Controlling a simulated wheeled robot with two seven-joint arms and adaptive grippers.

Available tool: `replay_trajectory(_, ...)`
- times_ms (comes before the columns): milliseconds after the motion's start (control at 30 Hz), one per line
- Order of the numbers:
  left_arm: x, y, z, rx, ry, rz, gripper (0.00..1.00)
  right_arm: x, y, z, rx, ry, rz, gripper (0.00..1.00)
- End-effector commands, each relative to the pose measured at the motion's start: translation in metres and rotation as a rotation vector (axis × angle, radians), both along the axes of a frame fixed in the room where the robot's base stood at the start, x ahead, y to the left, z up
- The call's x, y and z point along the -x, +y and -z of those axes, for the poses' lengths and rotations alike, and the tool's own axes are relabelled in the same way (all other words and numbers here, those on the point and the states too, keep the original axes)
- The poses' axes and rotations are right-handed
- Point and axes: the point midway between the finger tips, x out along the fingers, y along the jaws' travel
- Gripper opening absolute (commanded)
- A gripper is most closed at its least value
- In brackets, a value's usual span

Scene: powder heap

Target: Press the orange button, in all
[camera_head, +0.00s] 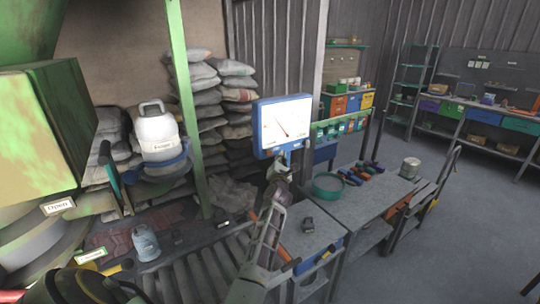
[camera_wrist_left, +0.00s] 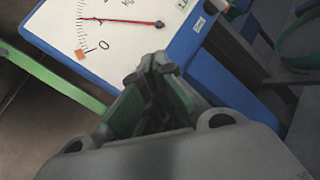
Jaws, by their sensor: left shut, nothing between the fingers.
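My left gripper (camera_head: 278,166) is just below the lower edge of a blue-framed dial panel (camera_head: 283,148). Its fingers are shut and empty, and they also show in the left wrist view (camera_wrist_left: 150,72). There the fingertips overlap the lower part of the panel's white face (camera_wrist_left: 122,38); I cannot tell whether they touch it. A red needle (camera_wrist_left: 130,21) lies across the face. A small orange square (camera_wrist_left: 80,56) sits by the zero mark; I cannot tell whether it is a button. No other orange button can be made out. My right gripper is not in view.
A grey workbench (camera_head: 340,222) with a green round sieve (camera_head: 328,185) and several hand tools stands right of my left arm. Stacked sacks (camera_head: 238,82) fill the back. Open floor lies at right.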

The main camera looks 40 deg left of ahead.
Motion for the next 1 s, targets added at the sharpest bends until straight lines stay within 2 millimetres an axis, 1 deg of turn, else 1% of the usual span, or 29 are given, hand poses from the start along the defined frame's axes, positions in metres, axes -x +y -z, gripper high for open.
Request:
replay_trajectory(33, -0.002, 0.005, -0.001, -0.001, 0.001, 0.0, 0.0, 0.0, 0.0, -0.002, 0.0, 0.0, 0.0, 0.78)
replay_trajectory(200, -0.007, 0.016, -0.001, -0.002, 0.0, 0.0, 0.0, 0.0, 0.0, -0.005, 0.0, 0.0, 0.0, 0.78)
replay_trajectory(400, -0.01, 0.024, 0.0, 0.0, 0.001, 0.001, 0.0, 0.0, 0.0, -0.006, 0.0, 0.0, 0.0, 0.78)
replay_trajectory(1000, -0.011, 0.025, 0.0, 0.0, 0.0, 0.0, 0.0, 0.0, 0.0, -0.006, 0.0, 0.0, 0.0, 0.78)
